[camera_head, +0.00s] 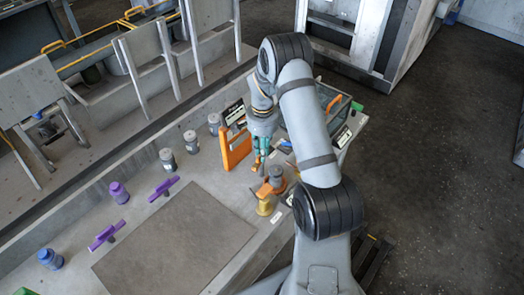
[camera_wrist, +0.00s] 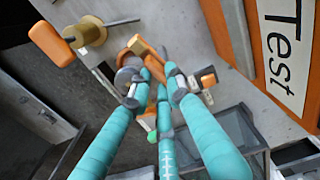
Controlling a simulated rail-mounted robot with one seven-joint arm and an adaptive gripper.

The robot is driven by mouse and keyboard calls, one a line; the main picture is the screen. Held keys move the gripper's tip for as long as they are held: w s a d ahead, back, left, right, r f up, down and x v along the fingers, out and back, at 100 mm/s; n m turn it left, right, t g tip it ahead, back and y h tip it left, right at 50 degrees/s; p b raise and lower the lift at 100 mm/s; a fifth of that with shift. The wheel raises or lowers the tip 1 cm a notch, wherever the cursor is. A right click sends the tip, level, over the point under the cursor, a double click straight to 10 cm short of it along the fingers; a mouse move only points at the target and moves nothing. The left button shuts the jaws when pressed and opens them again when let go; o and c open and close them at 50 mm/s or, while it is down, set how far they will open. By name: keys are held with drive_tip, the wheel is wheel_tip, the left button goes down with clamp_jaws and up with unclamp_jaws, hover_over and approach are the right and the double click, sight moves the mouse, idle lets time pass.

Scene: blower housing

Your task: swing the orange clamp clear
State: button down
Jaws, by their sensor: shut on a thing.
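The exact contact is hidden by the fingers. Close by stands a yellow spool-shaped post (camera_wrist: 90,31) with an orange block beside it (camera_wrist: 50,43). In the head view the yellow post (camera_head: 264,208) stands below the fingertips, with orange parts around its top.
An upright orange panel (camera_head: 236,151), labelled "Test" in the wrist view (camera_wrist: 285,40), stands close left of my gripper. A glass-sided box (camera_head: 333,100) stands behind. Purple handles (camera_head: 164,188) and several small cylinders line the bench's left. The flat brown plate (camera_head: 175,245) is clear.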

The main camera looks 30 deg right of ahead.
drive_tip(key=shift+f, duration=0.1)
drive_tip(key=shift+f+m+b, duration=0.2)
drive_tip(key=shift+m+b, duration=0.1)
drive_tip(key=shift+b, duration=0.55)
drive_tip(key=shift+m+b, duration=0.4)
drive_tip(key=shift+b, duration=0.25)
drive_tip(key=shift+r+m+b, duration=0.3)
drive_tip(key=shift+m+b, duration=0.05)
drive_tip(key=shift+m, duration=0.25)
drive_tip(key=c, duration=1.6)
unclamp_jaws()
drive_tip(key=shift+c, duration=0.2)
drive_tip(key=shift+r, duration=0.1)
